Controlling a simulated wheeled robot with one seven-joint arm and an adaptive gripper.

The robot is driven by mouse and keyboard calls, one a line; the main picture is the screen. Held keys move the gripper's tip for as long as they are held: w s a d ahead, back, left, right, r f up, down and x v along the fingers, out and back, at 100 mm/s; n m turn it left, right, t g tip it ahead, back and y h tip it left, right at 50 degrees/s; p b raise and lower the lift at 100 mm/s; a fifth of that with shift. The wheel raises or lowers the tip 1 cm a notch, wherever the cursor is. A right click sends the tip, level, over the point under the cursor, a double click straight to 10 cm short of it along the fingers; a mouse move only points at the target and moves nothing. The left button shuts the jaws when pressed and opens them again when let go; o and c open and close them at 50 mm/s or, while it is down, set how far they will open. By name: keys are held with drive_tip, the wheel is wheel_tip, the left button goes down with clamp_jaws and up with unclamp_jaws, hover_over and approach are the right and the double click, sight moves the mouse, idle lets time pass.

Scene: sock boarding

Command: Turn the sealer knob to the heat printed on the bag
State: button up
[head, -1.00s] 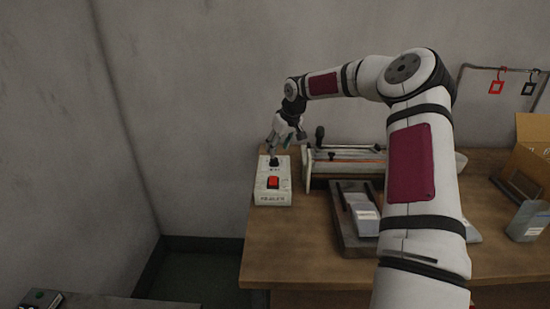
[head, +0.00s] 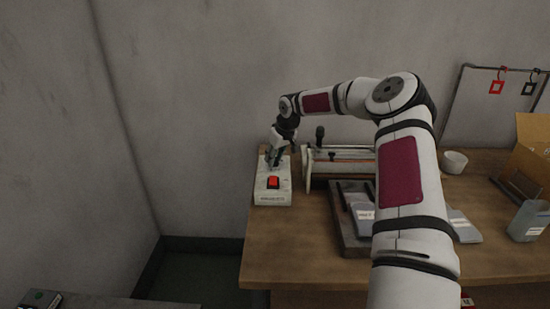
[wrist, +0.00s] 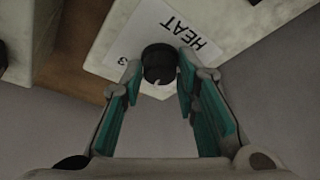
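The white control box (head: 273,197) with a red switch (head: 273,182) stands at the table's left end. In the wrist view its black knob (wrist: 159,62) sits on a white label (wrist: 125,45) reading HEAT, with what looks like a 3 at the lower left. A small pale mark shows at the knob's near edge. My gripper (wrist: 158,72) is open, with a teal-lined finger on each side of the knob. The right fingertip is very close to it; contact is unclear. In the head view my gripper (head: 274,160) hides the knob. Print on the bags (head: 365,218) is too small to read.
The sealer bar unit (head: 340,182) stands just right of the box. A dark tray (head: 348,237) holds bags. Another bag (head: 463,227), a white cup (head: 455,161), a clear container (head: 528,221) and a cardboard box (head: 533,150) lie farther right. The wall is close behind.

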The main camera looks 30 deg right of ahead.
drive_tip(key=shift+d+n+y+b, duration=0.15)
drive_tip(key=shift+n+y+b, duration=0.45)
drive_tip(key=shift+n, duration=0.9)
drive_tip(key=o, duration=1.1)
drive_tip(key=v, duration=1.2)
drive_tip(key=shift+w, duration=0.2)
